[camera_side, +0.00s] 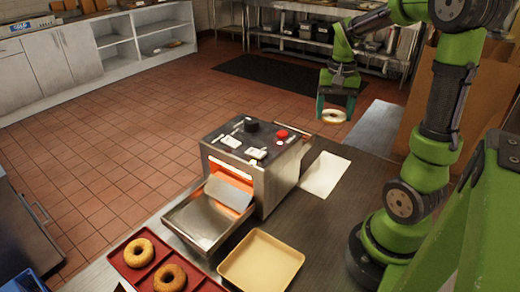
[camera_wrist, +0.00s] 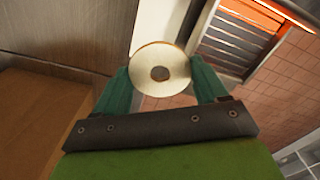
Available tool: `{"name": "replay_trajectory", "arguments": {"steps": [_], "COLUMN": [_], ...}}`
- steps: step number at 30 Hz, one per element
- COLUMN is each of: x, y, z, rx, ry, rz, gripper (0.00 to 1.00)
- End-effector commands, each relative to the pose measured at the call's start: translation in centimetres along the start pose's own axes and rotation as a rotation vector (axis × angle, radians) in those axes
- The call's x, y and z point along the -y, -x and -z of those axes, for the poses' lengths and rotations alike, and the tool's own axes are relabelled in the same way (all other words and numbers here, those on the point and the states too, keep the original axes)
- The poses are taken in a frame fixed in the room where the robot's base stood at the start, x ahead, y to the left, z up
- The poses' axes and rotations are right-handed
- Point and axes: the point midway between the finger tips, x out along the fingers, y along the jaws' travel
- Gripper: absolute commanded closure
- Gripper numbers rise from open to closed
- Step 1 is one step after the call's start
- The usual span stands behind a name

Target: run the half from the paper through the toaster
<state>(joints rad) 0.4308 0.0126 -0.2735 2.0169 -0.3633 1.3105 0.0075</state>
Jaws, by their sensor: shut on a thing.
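My gripper (camera_side: 335,105) is shut on a pale bagel half (camera_side: 333,116) and holds it in the air above and behind the paper. In the wrist view the half (camera_wrist: 160,74) sits between the two green fingers (camera_wrist: 160,88), its cut face and centre hole showing. The white paper (camera_side: 326,174) lies bare on the counter, right of the toaster. The steel toaster (camera_side: 285,178) has a dark top with knobs and a red button. Its front opening glows orange above a sloping metal chute (camera_side: 205,218). In the wrist view a glowing slatted opening (camera_wrist: 235,40) shows at the upper right.
A beige tray (camera_side: 262,262) stands in front of the toaster. A red tray (camera_side: 128,268) with two whole bagels (camera_side: 139,252) is at the lower left. Bare steel counter (camera_side: 330,225) lies between the toaster and my arm's base.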

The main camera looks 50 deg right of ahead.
Motion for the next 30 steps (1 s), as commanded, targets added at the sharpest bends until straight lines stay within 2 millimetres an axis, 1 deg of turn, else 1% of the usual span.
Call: {"name": "replay_trajectory", "arguments": {"steps": [2,5,8,9,12,15,18,22,26,30], "x": [0.3,2.0,5.0,6.3,9.6,11.9,12.8,12.8,12.8,12.7], "y": [-0.5,-1.5,-2.5,-2.9,-3.8,-4.2,-3.7,-3.9,-4.8,-6.3], "z": [-0.1,0.4,1.7,2.1,3.3,4.1,4.7,4.7,4.7,4.6], "rx": [0.003,0.004,0.003,0.004,0.002,0.001,-0.001,0.001,0.002,0.003], "ry": [0.01,0.035,-0.001,-0.033,-0.137,-0.244,-0.336,-0.39,-0.396,-0.395], "rz": [-0.001,-0.004,-0.005,-0.004,-0.004,-0.001,0.0,-0.002,-0.002,-0.004], "gripper": [0.56,0.56,0.56,0.56,0.56,0.56,0.56,0.56,0.56,0.56]}}
